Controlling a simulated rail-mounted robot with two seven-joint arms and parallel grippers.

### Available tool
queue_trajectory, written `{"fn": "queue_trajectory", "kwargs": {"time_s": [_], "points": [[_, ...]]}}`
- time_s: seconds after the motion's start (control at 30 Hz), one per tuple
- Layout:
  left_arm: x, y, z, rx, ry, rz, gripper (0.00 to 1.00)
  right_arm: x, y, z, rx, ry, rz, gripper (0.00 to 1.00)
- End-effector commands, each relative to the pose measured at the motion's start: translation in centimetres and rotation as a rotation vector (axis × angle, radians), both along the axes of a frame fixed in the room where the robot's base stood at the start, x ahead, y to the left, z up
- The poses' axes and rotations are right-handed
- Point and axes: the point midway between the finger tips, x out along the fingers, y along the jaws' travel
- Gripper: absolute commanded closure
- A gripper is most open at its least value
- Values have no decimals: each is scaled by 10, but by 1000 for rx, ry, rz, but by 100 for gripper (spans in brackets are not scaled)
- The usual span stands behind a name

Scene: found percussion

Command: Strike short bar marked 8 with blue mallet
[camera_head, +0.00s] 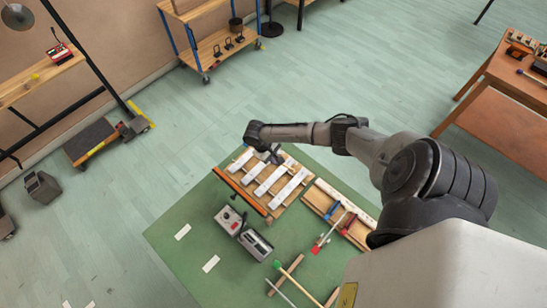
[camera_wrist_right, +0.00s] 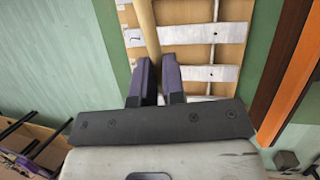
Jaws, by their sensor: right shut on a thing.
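My right gripper (camera_head: 272,155) is over the far end of a wooden frame (camera_head: 242,190) carrying several pale metal bars (camera_head: 270,178). In the right wrist view the gripper (camera_wrist_right: 158,62) is shut on a pale wooden handle (camera_wrist_right: 146,32), which I take for the blue mallet's. The handle runs up out of that view, so its head is hidden and its colour does not show. Pale bars (camera_wrist_right: 200,73) lie across the wooden frame beyond the fingers. I cannot read which bar is marked 8, nor tell whether the mallet touches a bar. My left gripper is not in view.
On the green mat (camera_head: 170,235) stand a grey box device (camera_head: 245,232), a second wooden frame (camera_head: 345,212), a red-headed mallet (camera_head: 316,250) and a green-headed stick (camera_head: 277,265). White strips (camera_head: 211,263) lie at the left. A wooden table (camera_head: 500,95) stands at right.

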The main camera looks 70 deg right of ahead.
Motion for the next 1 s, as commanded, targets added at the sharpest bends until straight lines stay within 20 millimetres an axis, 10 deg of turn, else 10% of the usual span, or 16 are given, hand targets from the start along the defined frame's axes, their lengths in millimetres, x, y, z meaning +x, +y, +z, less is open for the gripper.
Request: {"fn": "queue_trajectory", "kwargs": {"time_s": [0.6, 1.0], "points": [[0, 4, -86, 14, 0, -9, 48, 19, -6, -64, 69, 179, -3, 100], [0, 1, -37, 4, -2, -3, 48, 17, -6, -21, 67, 179, 0, 100]]}}
